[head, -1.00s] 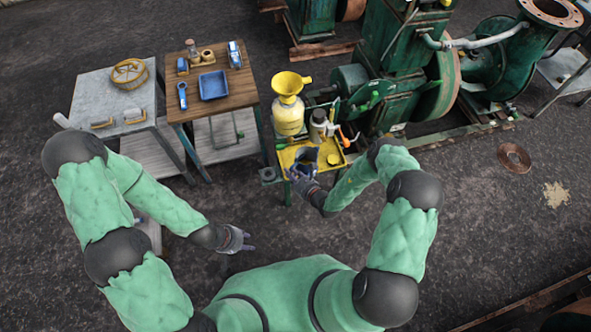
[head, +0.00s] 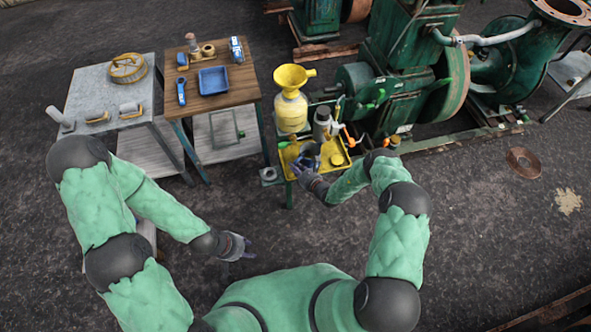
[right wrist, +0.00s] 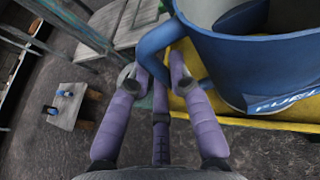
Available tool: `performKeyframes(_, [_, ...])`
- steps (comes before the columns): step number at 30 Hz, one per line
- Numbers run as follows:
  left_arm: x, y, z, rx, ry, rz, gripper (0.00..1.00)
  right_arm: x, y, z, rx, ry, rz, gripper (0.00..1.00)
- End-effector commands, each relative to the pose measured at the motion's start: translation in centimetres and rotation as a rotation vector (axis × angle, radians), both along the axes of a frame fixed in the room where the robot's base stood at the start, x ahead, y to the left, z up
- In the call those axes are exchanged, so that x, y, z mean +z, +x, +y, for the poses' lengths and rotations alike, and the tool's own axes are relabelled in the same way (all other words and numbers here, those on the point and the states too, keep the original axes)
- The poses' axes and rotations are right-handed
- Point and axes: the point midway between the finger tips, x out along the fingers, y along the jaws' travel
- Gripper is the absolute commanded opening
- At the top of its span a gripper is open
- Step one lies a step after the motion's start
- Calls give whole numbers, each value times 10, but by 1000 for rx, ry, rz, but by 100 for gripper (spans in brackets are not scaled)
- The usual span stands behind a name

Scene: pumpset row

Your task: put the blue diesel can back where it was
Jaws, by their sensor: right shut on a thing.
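The blue diesel can (head: 310,152) is at the yellow tray (head: 290,160) beside the green engine. In the right wrist view the open-topped can (right wrist: 225,60) fills the upper right, with part of a "FUEL" label showing. My right gripper (head: 305,172) is shut on its handle; the fingers (right wrist: 160,85) are around the handle in the right wrist view. The can is over the tray; I cannot tell whether its base touches. My left gripper (head: 246,247) hangs empty over the bare floor, its fingers apart.
A yellow container with a funnel (head: 291,100) and a grey flask (head: 322,122) stand behind the can. A round yellow lid (head: 337,159) lies at the tray's right. A wooden table (head: 240,82) with a blue bin (head: 213,81) stands left, beside a grey table (head: 90,92).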

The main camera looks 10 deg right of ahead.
Motion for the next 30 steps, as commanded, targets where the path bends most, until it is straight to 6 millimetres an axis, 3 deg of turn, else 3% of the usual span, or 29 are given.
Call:
performKeyframes(13, [-2,0,0,0,0,0,40,-5,2,-2,-1,-3,-7,0])
performKeyframes(14, [-2,0,0,0,0,0,40,-6,1,-1,-1,-1,-3,29])
performKeyframes(15, [-2,0,0,0,0,0,40,-6,1,-1,-1,-1,-3,40])
performKeyframes(16, [-2,0,0,0,0,0,40,-6,1,-1,-1,-1,-3,44])
performKeyframes(30, [3,0,0,0,0,0,40,0,-5,-5,-3,0,-1,44])
